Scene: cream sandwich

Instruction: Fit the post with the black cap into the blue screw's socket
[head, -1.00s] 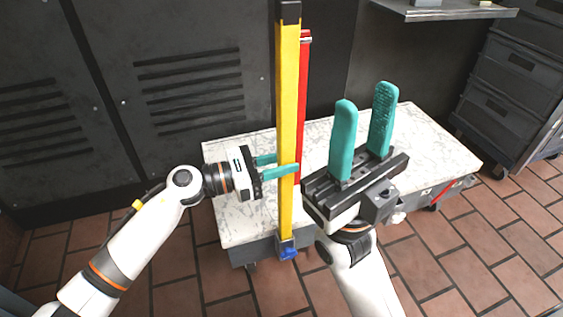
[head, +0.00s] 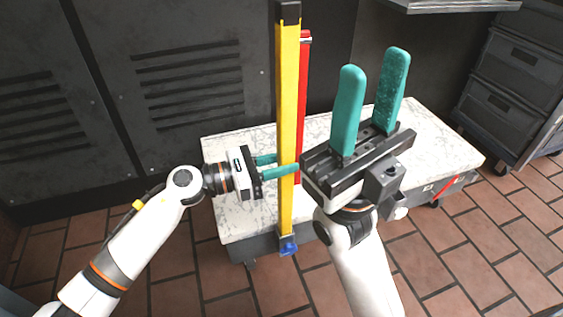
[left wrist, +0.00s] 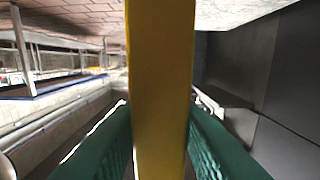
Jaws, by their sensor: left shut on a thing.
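The yellow post (head: 286,120) stands upright in the head view, with its black cap (head: 288,12) at the top. The blue screw (head: 288,246) shows at the post's lower end, by the table's front edge. I cannot tell whether the post's end sits inside the socket. My left gripper (head: 278,167) is shut on the post below its middle, with teal fingers around it. The yellow post (left wrist: 162,90) also fills the middle of the left wrist view, between the fingers. My right gripper (head: 373,65) is open and empty, fingers pointing up, right of the post.
A red post (head: 303,110) with a light band near its top stands just behind the yellow one. The marble-topped table (head: 235,215) is mostly bare. Dark cabinets (head: 190,85) stand behind, a shelf (head: 450,8) at upper right, and a drawer cart (head: 510,85) at right.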

